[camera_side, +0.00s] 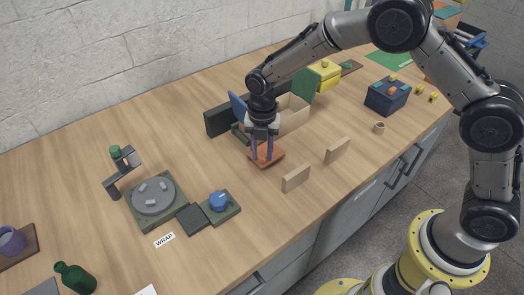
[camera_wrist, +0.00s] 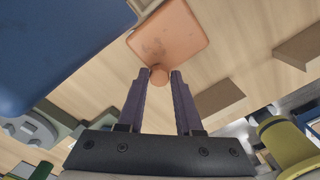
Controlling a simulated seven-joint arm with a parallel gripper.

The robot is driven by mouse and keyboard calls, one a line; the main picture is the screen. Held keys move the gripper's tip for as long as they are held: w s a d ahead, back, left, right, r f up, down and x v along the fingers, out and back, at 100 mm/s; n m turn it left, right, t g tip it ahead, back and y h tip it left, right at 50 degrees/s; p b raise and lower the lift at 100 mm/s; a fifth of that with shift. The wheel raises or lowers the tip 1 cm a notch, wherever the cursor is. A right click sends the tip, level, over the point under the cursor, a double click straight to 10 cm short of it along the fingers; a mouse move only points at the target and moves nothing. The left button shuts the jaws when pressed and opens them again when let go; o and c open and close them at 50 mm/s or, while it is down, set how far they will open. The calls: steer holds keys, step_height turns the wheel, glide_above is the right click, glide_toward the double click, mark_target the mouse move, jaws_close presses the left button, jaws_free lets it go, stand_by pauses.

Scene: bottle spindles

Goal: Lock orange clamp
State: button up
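The orange clamp (camera_side: 266,158) is a flat orange plate on the table near the middle of the side view. In the wrist view its plate (camera_wrist: 170,38) has a small round orange knob (camera_wrist: 159,76) at its near corner. My gripper (camera_side: 262,152) points down over the clamp, with its two purple fingers apart. In the wrist view the knob lies between the fingertips of my gripper (camera_wrist: 160,73), with a narrow gap showing at the right finger. Contact at the left finger is unclear. Whether the clamp is locked cannot be told.
Two upright wooden blocks (camera_side: 296,178) (camera_side: 337,150) stand right of the clamp. A beige box (camera_side: 293,117) and a dark panel (camera_side: 219,120) stand behind it. A turntable (camera_side: 155,197) and blue-knobbed device (camera_side: 218,201) are at left.

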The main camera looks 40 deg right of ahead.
steer(key=o, duration=0.4)
step_height(320, 180, up, 14)
steer(key=shift+f, duration=0.1)
stand_by(0.4)
